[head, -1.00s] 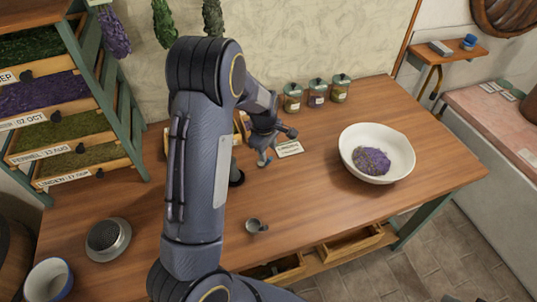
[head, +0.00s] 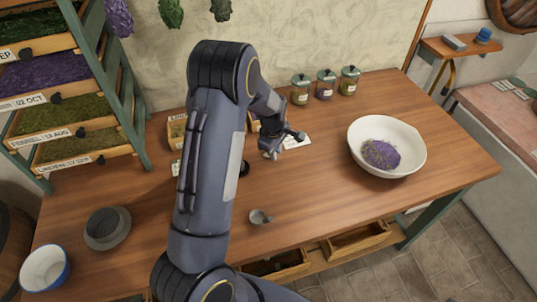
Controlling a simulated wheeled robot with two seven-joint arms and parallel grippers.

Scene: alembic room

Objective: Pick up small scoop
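The small scoop (head: 260,217) is a little grey metal cup with a short handle. It lies on the wooden table (head: 310,205) near the front edge, in the head view. My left gripper (head: 283,146) is above the table, behind the scoop and apart from it. Its fingers look spread, with nothing seen between them. My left arm hides the part of the table left of the scoop. My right gripper is not in view.
A white bowl (head: 412,143) with purple flowers stands at the right. Several lidded jars (head: 325,86) stand by the wall. A grey round container (head: 107,228) and a blue-white cup (head: 45,268) are at left. Open drawers (head: 358,241) jut below the front edge. Table between scoop and bowl is clear.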

